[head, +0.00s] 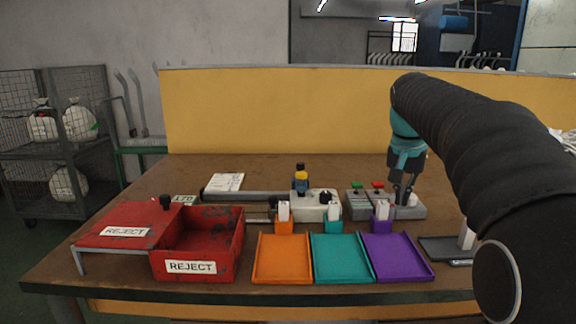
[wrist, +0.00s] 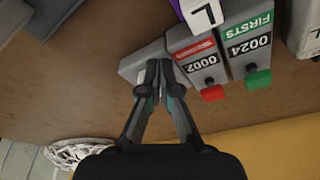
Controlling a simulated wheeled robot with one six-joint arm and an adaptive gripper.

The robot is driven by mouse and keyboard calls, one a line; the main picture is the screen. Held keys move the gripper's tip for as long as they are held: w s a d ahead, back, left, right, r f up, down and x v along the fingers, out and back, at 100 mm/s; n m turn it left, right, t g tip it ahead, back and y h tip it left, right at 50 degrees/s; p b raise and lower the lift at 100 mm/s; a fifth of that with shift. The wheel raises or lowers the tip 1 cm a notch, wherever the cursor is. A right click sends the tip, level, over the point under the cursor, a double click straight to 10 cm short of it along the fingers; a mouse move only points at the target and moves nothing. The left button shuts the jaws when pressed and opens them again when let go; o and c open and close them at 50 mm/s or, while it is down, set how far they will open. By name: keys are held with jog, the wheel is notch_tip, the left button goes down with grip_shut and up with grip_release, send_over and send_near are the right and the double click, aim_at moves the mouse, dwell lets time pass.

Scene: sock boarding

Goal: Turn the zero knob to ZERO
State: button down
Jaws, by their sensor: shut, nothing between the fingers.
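A small grey box (head: 418,212) stands at the right end of the row of devices. It also shows in the wrist view (wrist: 140,55). A pale knob (head: 412,199) shows on it in the head view, and I take this for the zero knob. My gripper (head: 402,203) is shut and empty, pointing down at this box, with its fingertips beside the knob. In the wrist view my gripper (wrist: 160,64) covers the middle of the box. The fingers hide most of the knob there, so its setting and any ZERO mark cannot be read. I cannot tell whether they touch it.
Beside the box stand a red-button counter (wrist: 197,58) and a green-button FIRSTS counter (wrist: 247,45). Orange (head: 282,279), teal (head: 342,279) and purple (head: 400,278) trays lie in front. A white box (head: 318,212) with a black knob stands left. A red REJECT bin (head: 197,267) is farther left.

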jog(key=shift+p+v, duration=0.55)
jog(key=shift+v, duration=0.5)
jog(key=shift+w+d+v, duration=0.1)
jog(key=shift+w+v, duration=0.1)
jog(key=shift+v, duration=0.75)
jog(key=shift+w+d+v, duration=0.15)
jog(key=shift+w+v, duration=0.05)
jog(key=shift+v, duration=0.75)
jog(key=shift+w+a+r, duration=0.1)
jog(key=shift+a+r, duration=0.05)
